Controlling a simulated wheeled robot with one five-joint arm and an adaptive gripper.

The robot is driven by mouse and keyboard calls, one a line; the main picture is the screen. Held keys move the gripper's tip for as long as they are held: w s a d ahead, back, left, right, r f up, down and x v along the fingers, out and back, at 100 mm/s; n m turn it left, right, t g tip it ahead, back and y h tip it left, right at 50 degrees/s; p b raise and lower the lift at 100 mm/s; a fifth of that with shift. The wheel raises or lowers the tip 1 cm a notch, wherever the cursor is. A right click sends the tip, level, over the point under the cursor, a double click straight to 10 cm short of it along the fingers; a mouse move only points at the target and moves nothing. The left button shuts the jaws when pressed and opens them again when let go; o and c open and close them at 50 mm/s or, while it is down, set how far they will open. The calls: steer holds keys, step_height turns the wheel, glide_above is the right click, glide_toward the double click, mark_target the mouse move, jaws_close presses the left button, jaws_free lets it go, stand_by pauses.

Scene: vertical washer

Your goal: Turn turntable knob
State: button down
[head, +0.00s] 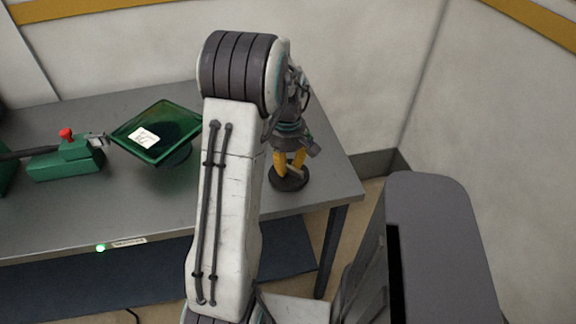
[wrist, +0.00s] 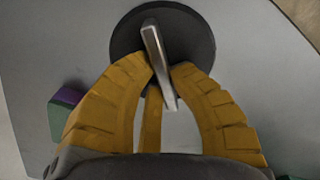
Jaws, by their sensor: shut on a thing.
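The turntable knob is a dark round disc (head: 290,180) with a light metal bar handle (wrist: 158,60) across its top, at the right end of the grey table. In the wrist view the bar is slightly tilted, its upper end over the dark disc. My gripper (wrist: 162,75) has yellow fingers, pointing down over the knob. Its fingertips are closed on the bar, one on each side.
A green square tray (head: 185,122) with a white label sits on a turntable stand on the table, left of my arm. A green device with a red knob (head: 66,135) stands farther left. The table's right edge (head: 345,170) is close to the knob. Walls stand behind.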

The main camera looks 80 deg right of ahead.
mark_target(287, 164)
steer(key=shift+w+a+f+n, duration=0.1)
steer(key=shift+n, duration=0.7)
steer(key=c, duration=1.1)
jaws_free()
step_height(287, 164, up, 12)
steer(key=shift+r, duration=0.1)
